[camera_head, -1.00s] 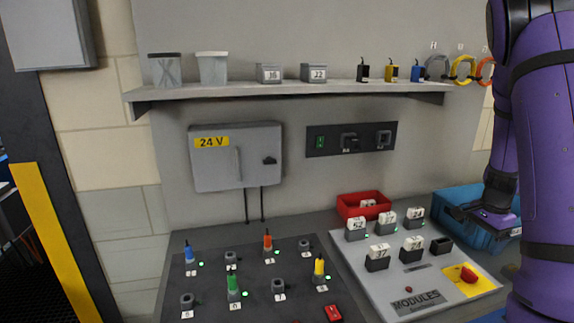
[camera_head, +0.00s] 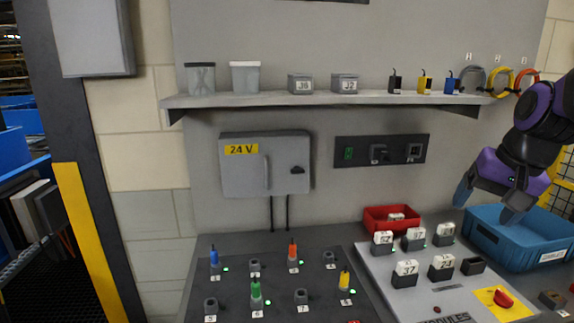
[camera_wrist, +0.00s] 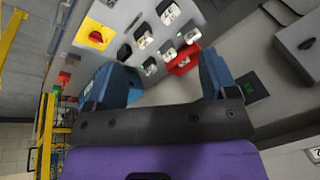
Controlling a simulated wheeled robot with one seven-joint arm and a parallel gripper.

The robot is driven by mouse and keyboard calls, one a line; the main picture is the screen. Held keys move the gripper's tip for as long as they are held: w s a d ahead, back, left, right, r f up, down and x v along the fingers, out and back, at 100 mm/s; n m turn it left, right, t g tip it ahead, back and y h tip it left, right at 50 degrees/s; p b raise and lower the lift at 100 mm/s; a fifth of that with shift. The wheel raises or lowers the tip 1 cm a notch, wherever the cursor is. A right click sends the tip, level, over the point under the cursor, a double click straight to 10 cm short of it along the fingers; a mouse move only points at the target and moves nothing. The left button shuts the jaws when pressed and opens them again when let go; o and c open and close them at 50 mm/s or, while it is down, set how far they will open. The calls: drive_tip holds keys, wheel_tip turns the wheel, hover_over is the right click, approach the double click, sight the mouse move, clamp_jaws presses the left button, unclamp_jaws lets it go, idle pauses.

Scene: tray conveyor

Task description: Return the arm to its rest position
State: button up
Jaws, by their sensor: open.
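My gripper (camera_head: 489,206) is at the right of the head view, raised above the blue bin (camera_head: 485,231) and to the right of the module panel. Its blue fingers are spread apart, and nothing shows between them. In the wrist view my gripper (camera_wrist: 165,88) also has its two fingers well apart. The arm is bent, with its purple and black links at the right edge of the head view.
The modules panel (camera_head: 390,297) holds several numbered blocks and a red switch on yellow. A red bin (camera_head: 376,226) stands behind it. The peg board (camera_head: 230,302) lies left. A shelf (camera_head: 320,101) and a 24 V cabinet (camera_head: 285,181) are on the wall.

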drive_tip(key=s+a+r+n+t, duration=0.1)
drive_tip(key=s+a+r+n, duration=0.1)
drive_tip(key=s, duration=0.3)
drive_tip(key=s+a+r+n+h, duration=0.1)
drive_tip(key=s+a+r+n, duration=0.1)
drive_tip(key=s+a, duration=0.3)
drive_tip(key=shift+s+n+t, duration=0.4)
drive_tip(key=shift+s+n, duration=0.3)
drive_tip(key=shift+n, duration=0.2)
